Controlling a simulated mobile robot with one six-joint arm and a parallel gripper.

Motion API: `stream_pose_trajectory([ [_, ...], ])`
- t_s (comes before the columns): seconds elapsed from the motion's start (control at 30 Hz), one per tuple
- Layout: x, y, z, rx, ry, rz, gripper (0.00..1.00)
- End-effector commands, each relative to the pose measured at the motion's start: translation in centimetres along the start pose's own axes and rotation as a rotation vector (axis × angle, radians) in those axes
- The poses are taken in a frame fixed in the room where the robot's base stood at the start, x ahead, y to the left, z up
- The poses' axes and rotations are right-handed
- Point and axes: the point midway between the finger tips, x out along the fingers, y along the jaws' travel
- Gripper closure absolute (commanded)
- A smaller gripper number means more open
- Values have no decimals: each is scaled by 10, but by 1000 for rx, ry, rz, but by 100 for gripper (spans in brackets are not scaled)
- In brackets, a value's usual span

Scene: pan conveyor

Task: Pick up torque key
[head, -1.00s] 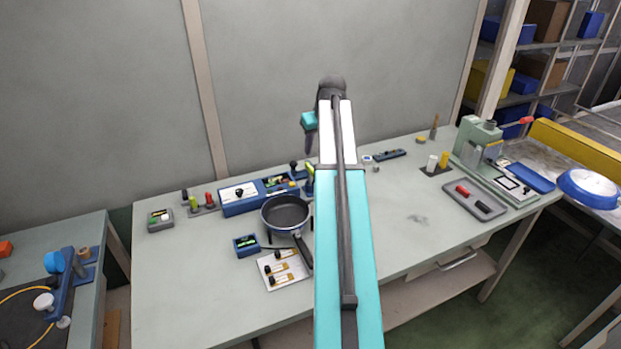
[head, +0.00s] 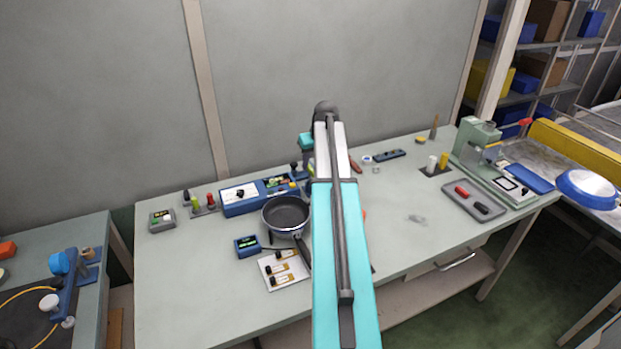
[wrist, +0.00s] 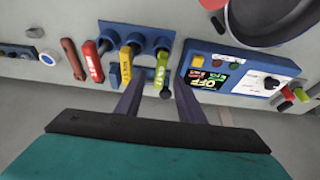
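In the head view my arm hides the gripper and most of the rack.
A blue control box (wrist: 232,72) with a lit panel stands close beside the rack; it also shows in the head view (head: 240,207). A pan (head: 287,214) sits in front of it. A brown-red tool (wrist: 73,58) lies on the rack's other side.

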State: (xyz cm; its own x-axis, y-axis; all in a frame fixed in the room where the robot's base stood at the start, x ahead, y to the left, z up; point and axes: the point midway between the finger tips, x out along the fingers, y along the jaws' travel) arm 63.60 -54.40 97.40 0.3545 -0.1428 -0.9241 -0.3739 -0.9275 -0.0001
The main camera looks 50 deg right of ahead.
Motion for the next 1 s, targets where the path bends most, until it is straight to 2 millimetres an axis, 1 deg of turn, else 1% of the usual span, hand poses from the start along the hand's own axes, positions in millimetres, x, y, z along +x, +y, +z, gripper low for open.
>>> stream_pose_trajectory([
  [0.3,0,0,0,0,0,0,65],
  [0.47,5,1,0,1,0,0,65],
  [1.0,48,1,0,2,-1,0,65],
])
